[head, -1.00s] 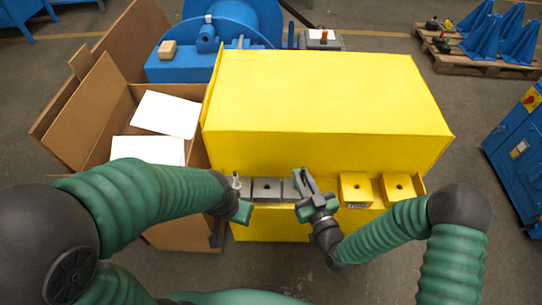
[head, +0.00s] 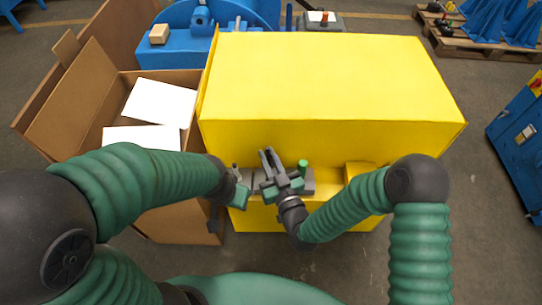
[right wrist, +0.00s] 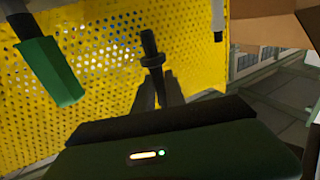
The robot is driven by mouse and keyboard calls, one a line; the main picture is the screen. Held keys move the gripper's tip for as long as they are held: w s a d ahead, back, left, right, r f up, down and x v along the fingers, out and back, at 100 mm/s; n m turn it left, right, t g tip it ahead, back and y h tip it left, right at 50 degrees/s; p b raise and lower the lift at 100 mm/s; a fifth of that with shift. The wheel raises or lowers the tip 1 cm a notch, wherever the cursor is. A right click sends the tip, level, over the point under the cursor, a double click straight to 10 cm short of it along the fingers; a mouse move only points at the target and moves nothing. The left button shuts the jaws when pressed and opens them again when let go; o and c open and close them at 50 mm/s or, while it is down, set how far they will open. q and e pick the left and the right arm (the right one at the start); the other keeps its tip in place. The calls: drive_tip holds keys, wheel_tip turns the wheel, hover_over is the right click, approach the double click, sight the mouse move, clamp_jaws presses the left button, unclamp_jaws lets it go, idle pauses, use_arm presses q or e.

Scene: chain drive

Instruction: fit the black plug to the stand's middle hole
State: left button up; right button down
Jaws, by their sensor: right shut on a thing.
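The black plug (right wrist: 151,48) is between the fingers of my right gripper (right wrist: 158,88) in the right wrist view. In the head view my right gripper (head: 268,158) is over the stand's grey blocks (head: 257,178), and the plug is not clear there. The middle hole is hidden. A green plug (head: 303,165) stands upright just right of this gripper; a green plug also shows in the right wrist view (right wrist: 50,70). A small grey plug (head: 236,172) is at the left block. My left gripper (head: 241,192) is beside it; its fingers are not clear.
A large yellow cabinet (head: 330,80) stands behind the blocks. A yellow block (head: 357,169) is at the right, partly behind my right arm. An open cardboard box (head: 85,100) with white sheets stands at the left.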

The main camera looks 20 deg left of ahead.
drive_tip(key=f+b, duration=0.1)
drive_tip(key=f, duration=0.1)
drive_tip(key=shift+a+f+b, duration=0.35)
drive_tip(key=shift+d+f, duration=0.1)
drive_tip(key=shift+f, duration=0.25)
drive_tip(key=shift+d+f+b, duration=0.1)
drive_tip(key=shift+d+b, duration=0.1)
drive_tip(key=shift+b, duration=0.15)
drive_tip(key=shift+d, duration=0.3)
drive_tip(key=shift+a, duration=0.35)
drive_tip(key=shift+d, duration=0.3)
drive_tip(key=shift+s+a, duration=0.1)
drive_tip(key=shift+a, duration=0.15)
drive_tip(key=shift+d, duration=0.1)
